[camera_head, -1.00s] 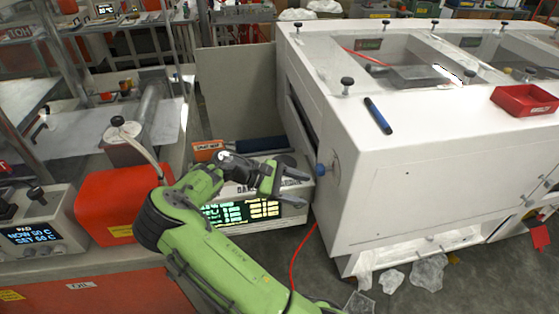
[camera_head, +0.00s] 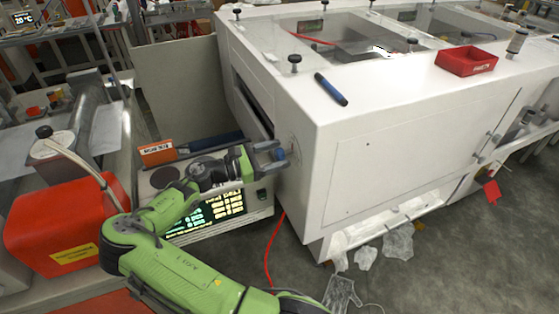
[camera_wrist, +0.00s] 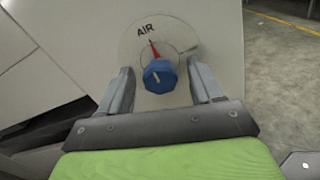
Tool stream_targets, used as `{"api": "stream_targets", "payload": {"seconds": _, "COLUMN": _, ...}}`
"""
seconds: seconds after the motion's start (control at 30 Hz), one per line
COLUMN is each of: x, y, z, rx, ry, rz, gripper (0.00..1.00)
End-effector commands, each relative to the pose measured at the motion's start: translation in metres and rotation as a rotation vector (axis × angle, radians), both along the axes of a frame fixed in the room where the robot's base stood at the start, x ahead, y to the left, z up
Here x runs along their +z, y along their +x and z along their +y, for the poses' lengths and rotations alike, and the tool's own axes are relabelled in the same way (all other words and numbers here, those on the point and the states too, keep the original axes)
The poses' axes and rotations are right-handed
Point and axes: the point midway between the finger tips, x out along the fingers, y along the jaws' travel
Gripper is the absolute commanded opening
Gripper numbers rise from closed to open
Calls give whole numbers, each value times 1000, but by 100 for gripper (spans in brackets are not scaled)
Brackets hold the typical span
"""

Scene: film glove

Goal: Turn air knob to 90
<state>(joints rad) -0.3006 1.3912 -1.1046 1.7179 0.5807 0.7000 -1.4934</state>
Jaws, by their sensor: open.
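The blue air knob (camera_wrist: 160,76) sits on the side of the white cabinet, under the label AIR on a pale round dial (camera_wrist: 184,40). A red pointer (camera_wrist: 154,48) above the knob points up and slightly left. My gripper (camera_wrist: 162,84) is open, with one finger on each side of the knob; gaps show between fingers and knob. In the head view my gripper (camera_head: 268,152) is right at the knob. I cannot tell how deep the fingers reach around it.
The white cabinet (camera_head: 400,150) bears a blue marker (camera_head: 331,89) and a red tray (camera_head: 466,61). A device with a lit screen (camera_head: 210,209) stands below my gripper. A red cable (camera_head: 274,245) runs down to the floor. A red box (camera_head: 66,226) stands at left.

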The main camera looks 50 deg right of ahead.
Motion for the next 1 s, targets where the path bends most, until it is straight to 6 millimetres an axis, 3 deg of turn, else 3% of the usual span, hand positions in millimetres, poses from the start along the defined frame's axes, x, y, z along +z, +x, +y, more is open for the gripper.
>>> {"api": "stream_targets", "payload": {"seconds": 0.13, "x": -1, "y": -7, "z": -12, "rx": 0, "ry": 0, "rz": -1, "gripper": 65}}
{"api": "stream_targets", "payload": {"seconds": 0.37, "x": 1, "y": -8, "z": -14, "rx": 1, "ry": 1, "rz": 0, "gripper": 65}}
{"api": "stream_targets", "payload": {"seconds": 0.73, "x": 1, "y": -8, "z": -13, "rx": 1, "ry": 0, "rz": 0, "gripper": 11}}
{"api": "stream_targets", "payload": {"seconds": 1.0, "x": 1, "y": -8, "z": -13, "rx": 0, "ry": -11, "rz": -21, "gripper": 11}}
